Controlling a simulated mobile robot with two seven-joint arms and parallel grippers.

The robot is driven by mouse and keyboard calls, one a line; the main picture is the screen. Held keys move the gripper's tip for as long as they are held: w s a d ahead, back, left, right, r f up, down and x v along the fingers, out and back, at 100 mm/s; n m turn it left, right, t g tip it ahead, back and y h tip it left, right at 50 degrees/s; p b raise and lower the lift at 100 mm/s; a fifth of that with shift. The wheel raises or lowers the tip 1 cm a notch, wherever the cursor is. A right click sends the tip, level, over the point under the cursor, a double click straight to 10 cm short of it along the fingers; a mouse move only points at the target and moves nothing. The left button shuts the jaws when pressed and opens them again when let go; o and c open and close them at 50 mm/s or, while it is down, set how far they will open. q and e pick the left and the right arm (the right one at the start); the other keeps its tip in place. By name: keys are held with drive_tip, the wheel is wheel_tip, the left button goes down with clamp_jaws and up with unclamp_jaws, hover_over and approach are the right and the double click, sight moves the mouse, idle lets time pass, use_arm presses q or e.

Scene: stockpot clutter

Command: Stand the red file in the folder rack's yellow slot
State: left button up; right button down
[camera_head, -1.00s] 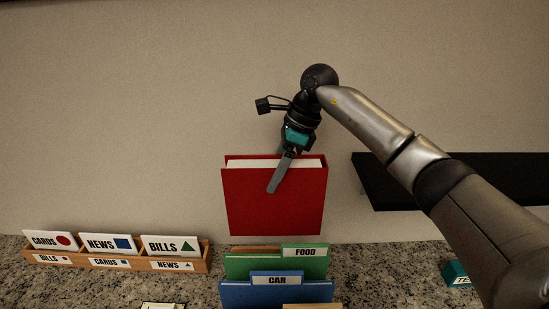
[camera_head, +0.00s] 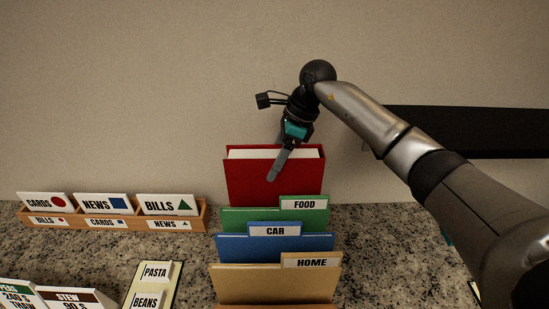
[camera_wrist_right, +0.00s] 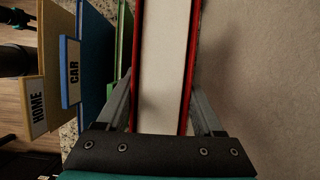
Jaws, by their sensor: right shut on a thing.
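The red file (camera_head: 250,178) is upright behind the green folder in the head view, its lower part hidden by that folder. My right gripper (camera_head: 276,172) is shut on its top edge, and the wrist view shows the two fingers on either side of the red covers (camera_wrist_right: 165,110). The green FOOD folder (camera_head: 240,217), blue CAR folder (camera_head: 245,247) and tan HOME folder (camera_head: 250,283) stand in a row in front. The folder rack's base and any yellow slot are hidden from view. My left gripper is not in view.
A wooden card holder (camera_head: 203,222) with labelled cards stands at the left on the granite counter (camera_head: 185,258). A PASTA and BEANS board (camera_head: 137,283) and recipe cards (camera_head: 60,297) lie front left. A dark shelf (camera_head: 470,130) is on the wall at right. The wall is close behind the file.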

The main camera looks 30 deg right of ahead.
sight(275, 190)
drive_tip(key=shift+f+b, duration=3.05)
drive_tip(key=shift+f, duration=1.3)
drive_tip(key=shift+c, duration=1.4)
unclamp_jaws()
drive_tip(key=shift+o, duration=1.4)
drive_tip(key=shift+f, duration=0.1)
wheel_tip(275, 190, up, 7)
drive_tip(key=p, duration=0.5)
